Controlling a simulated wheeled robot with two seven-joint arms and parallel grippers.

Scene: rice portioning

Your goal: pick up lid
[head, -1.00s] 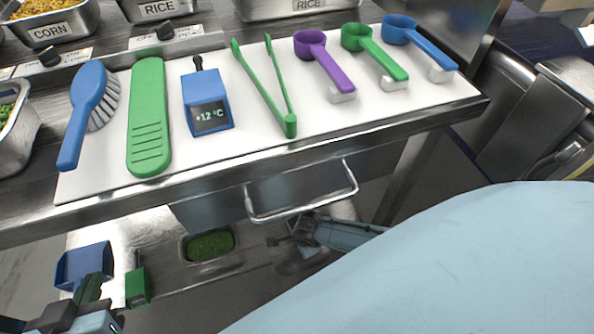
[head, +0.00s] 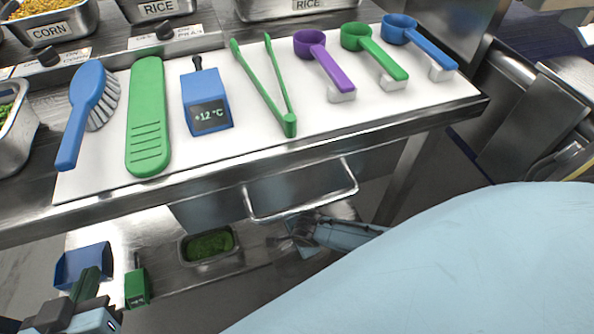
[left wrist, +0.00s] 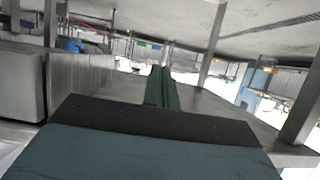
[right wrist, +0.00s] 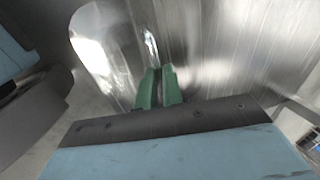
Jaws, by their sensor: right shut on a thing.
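My right gripper (head: 290,240) is below the counter, right of an open metal pan of green food (head: 183,248) on the lower shelf. In the right wrist view its green fingers (right wrist: 158,84) are close together, shut on a shiny metal piece that looks like the lid (right wrist: 150,45). The lid's full outline is not clear, and it is hard to make out in the head view. My left gripper (head: 92,280) is at the lower left, near a blue scoop (head: 75,265). Its green fingers (left wrist: 162,85) lie side by side, shut with nothing visible between them.
A green box-like tool (head: 137,288) stands beside my left gripper. A white board (head: 240,140) holds tongs, scoops, a brush and a thermometer.

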